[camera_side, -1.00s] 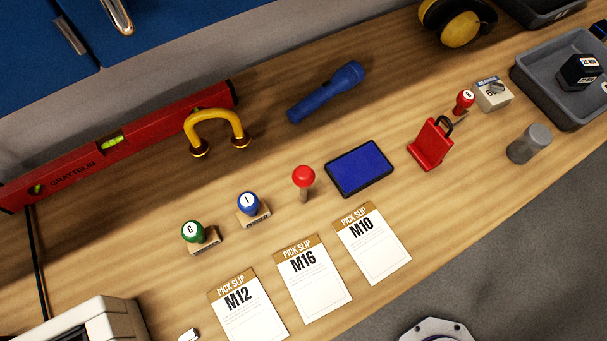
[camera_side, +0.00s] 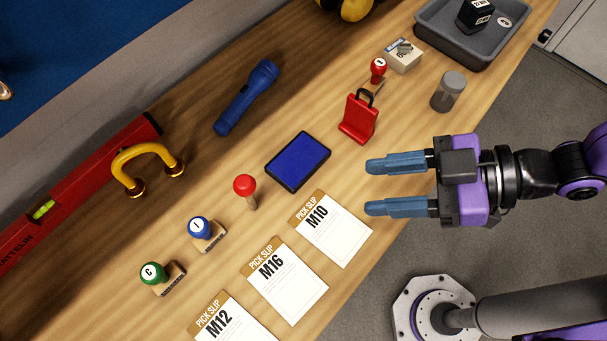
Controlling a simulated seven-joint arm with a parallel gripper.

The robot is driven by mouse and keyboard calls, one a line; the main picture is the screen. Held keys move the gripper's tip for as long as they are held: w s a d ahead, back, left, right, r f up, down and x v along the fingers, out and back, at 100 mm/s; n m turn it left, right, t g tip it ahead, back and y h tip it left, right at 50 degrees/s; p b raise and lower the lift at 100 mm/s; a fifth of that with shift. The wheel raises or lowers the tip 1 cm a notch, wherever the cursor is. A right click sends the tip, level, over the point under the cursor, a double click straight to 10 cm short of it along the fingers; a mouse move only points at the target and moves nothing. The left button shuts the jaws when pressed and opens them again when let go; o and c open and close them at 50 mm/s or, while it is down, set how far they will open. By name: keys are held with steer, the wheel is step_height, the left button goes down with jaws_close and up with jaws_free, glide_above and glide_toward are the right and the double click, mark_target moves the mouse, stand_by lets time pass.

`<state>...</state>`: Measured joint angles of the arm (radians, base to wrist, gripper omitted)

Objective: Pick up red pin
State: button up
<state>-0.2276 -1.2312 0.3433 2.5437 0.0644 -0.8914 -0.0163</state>
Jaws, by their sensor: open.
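A red pin (camera_side: 245,187), with a round red head on a tan stem, stands upright on the wooden bench between the blue-topped stamp and the dark blue pad. My gripper (camera_side: 369,187) is at the right, with its two blue fingers pointing left and apart. Nothing is between the fingers. In the picture it lies to the right of the pin, well apart from it, near the bench's front edge.
Near the pin are a blue pad (camera_side: 298,162), a blue stamp (camera_side: 201,229), a green stamp (camera_side: 154,274) and slips M10 (camera_side: 336,236) and M16 (camera_side: 288,284). A red stand (camera_side: 358,118), a red-topped stamp (camera_side: 378,68) and a grey cylinder (camera_side: 448,92) are farther up.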

steer(key=a, duration=0.1)
glide_toward(249, 196)
steer(key=a+f, duration=0.1)
steer(key=f, duration=0.1)
steer(key=w+a+f, duration=0.1)
steer(key=a+f, duration=0.1)
steer(key=shift+w+a+f, duration=0.1)
steer(key=shift+w+a, duration=0.05)
steer(key=shift+w, duration=0.05)
steer(key=shift+w+x, duration=0.15)
steer(key=shift+x, duration=1.15)
steer(key=shift+w+x, duration=0.1)
steer(key=shift+x, duration=1.25)
steer(key=shift+r, duration=0.25)
jaws_close()
